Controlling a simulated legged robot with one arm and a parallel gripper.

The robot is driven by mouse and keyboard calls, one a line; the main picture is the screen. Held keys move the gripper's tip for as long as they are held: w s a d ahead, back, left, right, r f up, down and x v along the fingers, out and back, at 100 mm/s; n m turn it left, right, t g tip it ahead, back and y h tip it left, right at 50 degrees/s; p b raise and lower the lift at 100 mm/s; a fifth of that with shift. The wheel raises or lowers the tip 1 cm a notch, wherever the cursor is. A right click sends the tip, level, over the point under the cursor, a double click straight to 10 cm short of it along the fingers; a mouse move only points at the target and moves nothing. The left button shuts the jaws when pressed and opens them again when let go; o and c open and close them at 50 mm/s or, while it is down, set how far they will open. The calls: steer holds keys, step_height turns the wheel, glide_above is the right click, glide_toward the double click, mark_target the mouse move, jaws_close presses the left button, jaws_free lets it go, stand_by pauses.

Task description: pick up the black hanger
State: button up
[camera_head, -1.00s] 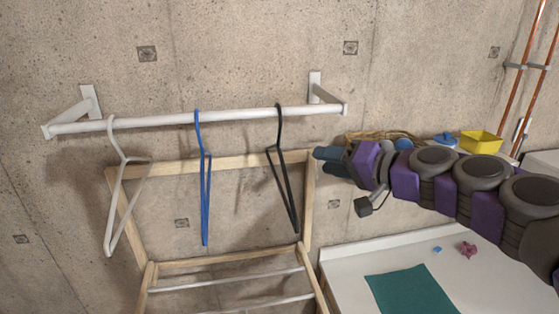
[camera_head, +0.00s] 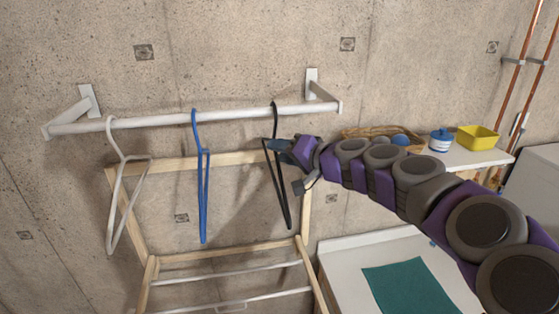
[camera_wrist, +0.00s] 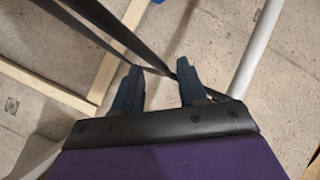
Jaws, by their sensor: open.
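The black hanger (camera_head: 281,190) hangs by its hook from the white wall rail (camera_head: 230,113), right of the blue hanger (camera_head: 203,190) and the white hanger (camera_head: 122,195). My gripper (camera_head: 272,145) is at the upper part of the black hanger, just below its hook. In the wrist view the two dark blue fingertips (camera_wrist: 158,80) stand apart. The black hanger's thin bars (camera_wrist: 105,30) run from the upper left toward the fingers, and one bar passes by the gap between the tips. I cannot tell whether the fingers touch it.
A wooden rack (camera_head: 220,258) with metal bars stands below the rail, against the concrete wall. To the right, a white surface holds a teal cloth (camera_head: 408,285). A shelf behind my arm holds a basket (camera_head: 365,132), a blue-and-white container (camera_head: 441,140) and a yellow bin (camera_head: 478,138).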

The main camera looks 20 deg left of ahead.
mark_target(277, 153)
steer(key=a, duration=0.3)
steer(key=shift+f, duration=0.2)
steer(key=shift+w, duration=0.1)
steer(key=shift+c, duration=0.7)
steer(key=shift+d+r, duration=0.15)
steer(key=shift+d, duration=0.8)
jaws_close()
